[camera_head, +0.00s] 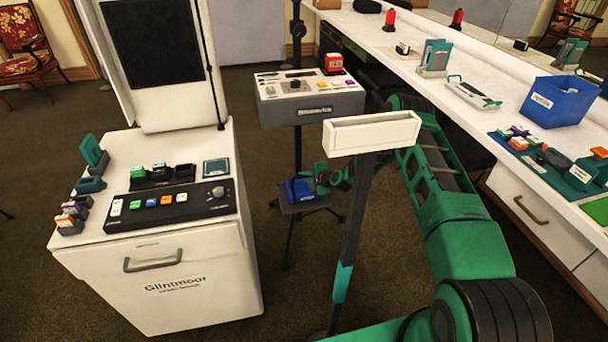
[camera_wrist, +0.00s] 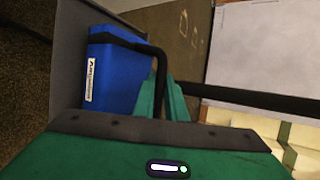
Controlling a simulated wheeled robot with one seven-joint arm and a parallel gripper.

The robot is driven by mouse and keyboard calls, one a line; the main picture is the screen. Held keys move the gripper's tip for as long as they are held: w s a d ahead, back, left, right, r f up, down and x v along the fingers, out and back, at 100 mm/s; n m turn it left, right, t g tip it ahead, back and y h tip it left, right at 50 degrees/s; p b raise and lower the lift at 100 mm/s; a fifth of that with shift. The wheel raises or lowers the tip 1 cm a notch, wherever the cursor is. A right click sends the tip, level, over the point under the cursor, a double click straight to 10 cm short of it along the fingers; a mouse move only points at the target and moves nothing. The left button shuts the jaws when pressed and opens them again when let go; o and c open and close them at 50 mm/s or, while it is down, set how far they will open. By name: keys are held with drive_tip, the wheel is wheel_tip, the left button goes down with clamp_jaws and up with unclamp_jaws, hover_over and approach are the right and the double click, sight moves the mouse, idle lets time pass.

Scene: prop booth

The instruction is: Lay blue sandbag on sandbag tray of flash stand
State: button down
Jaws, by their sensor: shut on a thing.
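The blue sandbag (camera_head: 298,190) is at the small dark sandbag tray (camera_head: 304,208) low on the flash stand (camera_head: 297,150). It appears to lie on the tray, though a small gap cannot be ruled out. My gripper (camera_head: 329,178) reaches in from the right and is shut on the sandbag's black handle. In the wrist view, the blue sandbag (camera_wrist: 115,75) with a white label is beside the green fingers (camera_wrist: 163,100). The black handle passes between them. A dark grey plate, apparently the tray (camera_wrist: 72,60), is close behind the bag. My wrist partly hides the tray's right side.
A grey control box (camera_head: 310,112) is on the stand above the tray. A white cabinet (camera_head: 165,260) stands left. A white-topped dark post (camera_head: 355,215) stands close in front of my arm. A long white counter (camera_head: 450,65) with a blue bin (camera_head: 558,103) runs along the right.

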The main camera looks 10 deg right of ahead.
drive_tip(key=shift+w+f, duration=0.1)
drive_tip(key=shift+f, duration=0.35)
drive_tip(key=c, duration=1.8)
unclamp_jaws()
drive_tip(key=shift+f, duration=0.2)
drive_tip(key=shift+r, duration=0.1)
drive_tip(key=v, duration=1.2)
